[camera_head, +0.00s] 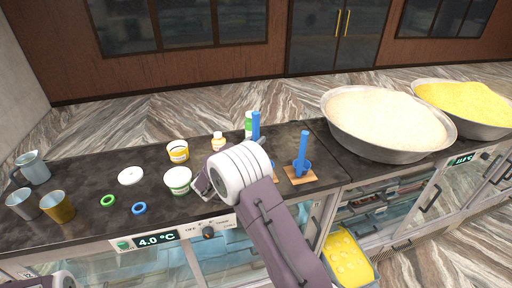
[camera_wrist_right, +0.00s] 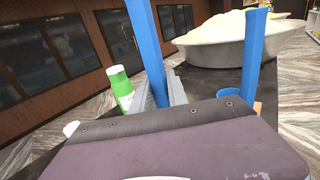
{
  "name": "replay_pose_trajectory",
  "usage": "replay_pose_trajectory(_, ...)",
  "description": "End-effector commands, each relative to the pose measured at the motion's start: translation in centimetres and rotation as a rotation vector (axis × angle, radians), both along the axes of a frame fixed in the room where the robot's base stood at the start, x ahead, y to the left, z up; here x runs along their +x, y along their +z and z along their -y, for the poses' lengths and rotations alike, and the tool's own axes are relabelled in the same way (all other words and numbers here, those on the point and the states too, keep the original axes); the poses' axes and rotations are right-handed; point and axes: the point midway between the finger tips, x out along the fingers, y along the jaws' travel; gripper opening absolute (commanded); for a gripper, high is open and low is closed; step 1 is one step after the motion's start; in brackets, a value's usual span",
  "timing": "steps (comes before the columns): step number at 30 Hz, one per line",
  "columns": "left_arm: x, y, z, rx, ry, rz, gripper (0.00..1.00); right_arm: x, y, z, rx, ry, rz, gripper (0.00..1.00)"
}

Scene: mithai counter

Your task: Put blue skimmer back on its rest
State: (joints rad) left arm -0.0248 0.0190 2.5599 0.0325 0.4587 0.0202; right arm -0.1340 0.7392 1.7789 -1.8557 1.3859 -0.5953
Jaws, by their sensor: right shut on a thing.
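My right gripper (camera_wrist_right: 160,95) is shut on the upright handle of a blue skimmer (camera_wrist_right: 148,45). In the head view the handle (camera_head: 256,125) rises behind my wrist, which hides the fingertips and most of the skimmer's lower part. A wooden rest (camera_head: 276,179) shows partly beside my wrist, with a bit of blue just above it. Whether the skimmer touches this rest is hidden. A second blue utensil (camera_head: 303,150) stands upright on another wooden rest (camera_head: 300,178) to the right; its handle (camera_wrist_right: 258,50) also shows in the wrist view. My left gripper is out of view.
A green-and-white bottle (camera_wrist_right: 121,88) stands close to the held handle. White tubs (camera_head: 178,180), a small orange-labelled bottle (camera_head: 218,141), rings and metal cups (camera_head: 59,208) are to the left. Large bowls (camera_head: 388,145) of grain stand to the right. The dark counter's front edge is close.

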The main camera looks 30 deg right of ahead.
Motion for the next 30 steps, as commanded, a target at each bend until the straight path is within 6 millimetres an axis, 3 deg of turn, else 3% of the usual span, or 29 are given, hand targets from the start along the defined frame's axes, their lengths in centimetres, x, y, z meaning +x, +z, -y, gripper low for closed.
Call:
replay_pose_trajectory(4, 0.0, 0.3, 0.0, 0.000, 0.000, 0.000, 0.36, 0.1, -0.4, 0.0, -0.001, -0.001, -0.003, 0.00)
replay_pose_trajectory(12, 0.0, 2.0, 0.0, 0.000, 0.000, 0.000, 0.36, 0.1, -4.0, 0.0, -0.001, -0.001, 0.000, 0.00)
replay_pose_trajectory(22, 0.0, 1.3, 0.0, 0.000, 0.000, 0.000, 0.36, 0.1, -4.6, 0.0, 0.000, -0.001, 0.001, 0.00)
replay_pose_trajectory(23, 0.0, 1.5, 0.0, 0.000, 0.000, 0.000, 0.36, 0.1, -4.5, 0.0, 0.000, -0.001, 0.000, 0.28)
replay_pose_trajectory(24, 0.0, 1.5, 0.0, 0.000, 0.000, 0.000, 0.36, 0.1, -4.4, 0.0, 0.000, -0.001, 0.000, 0.39)
replay_pose_trajectory(30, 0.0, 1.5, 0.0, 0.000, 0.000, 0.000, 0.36, 0.1, -4.4, 0.0, 0.000, -0.001, 0.000, 0.41)
